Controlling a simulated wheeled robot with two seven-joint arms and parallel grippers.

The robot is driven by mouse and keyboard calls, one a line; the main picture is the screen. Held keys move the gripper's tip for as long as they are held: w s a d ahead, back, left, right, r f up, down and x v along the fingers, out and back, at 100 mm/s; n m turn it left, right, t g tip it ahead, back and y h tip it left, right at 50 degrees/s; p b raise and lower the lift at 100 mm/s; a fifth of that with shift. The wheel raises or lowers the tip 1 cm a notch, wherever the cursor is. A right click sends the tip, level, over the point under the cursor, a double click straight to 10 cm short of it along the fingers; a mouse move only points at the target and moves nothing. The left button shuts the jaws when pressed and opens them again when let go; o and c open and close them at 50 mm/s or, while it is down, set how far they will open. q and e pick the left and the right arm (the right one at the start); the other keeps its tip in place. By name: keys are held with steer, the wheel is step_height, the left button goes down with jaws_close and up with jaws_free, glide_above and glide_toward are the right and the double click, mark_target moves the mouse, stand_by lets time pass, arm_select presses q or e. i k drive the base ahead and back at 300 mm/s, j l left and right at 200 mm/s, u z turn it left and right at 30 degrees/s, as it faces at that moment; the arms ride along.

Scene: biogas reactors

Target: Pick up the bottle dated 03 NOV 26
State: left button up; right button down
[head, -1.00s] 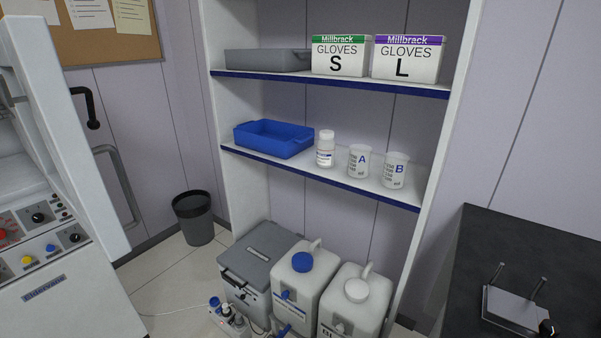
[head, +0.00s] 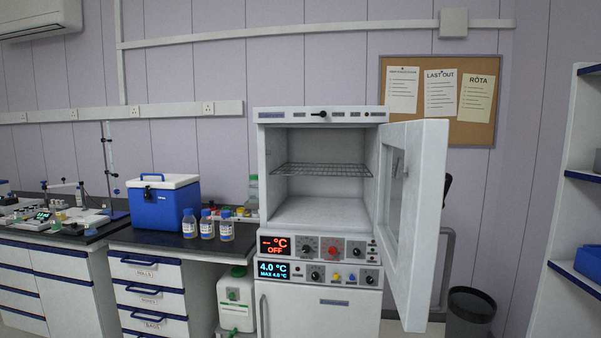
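Three blue-capped bottles stand in a row on the dark bench top, right of a blue cool box: a left one (head: 189,223), a middle one (head: 207,224) and a right one (head: 226,225). Each has a pale label, too small to read, so I cannot tell which is dated 03 NOV 26. More small coloured caps show behind and right of them, partly hidden. Neither of my grippers is in the head view.
The blue cool box (head: 162,207) with a white lid stands left of the bottles. An oven (head: 320,215) stands right of them, its door (head: 412,220) wide open. A bin (head: 470,312) is on the floor at right. Drawers (head: 152,292) are under the bench.

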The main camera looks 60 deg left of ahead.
mark_target(227, 224)
steer(key=u, duration=1.7)
steer(key=i, duration=0.2)
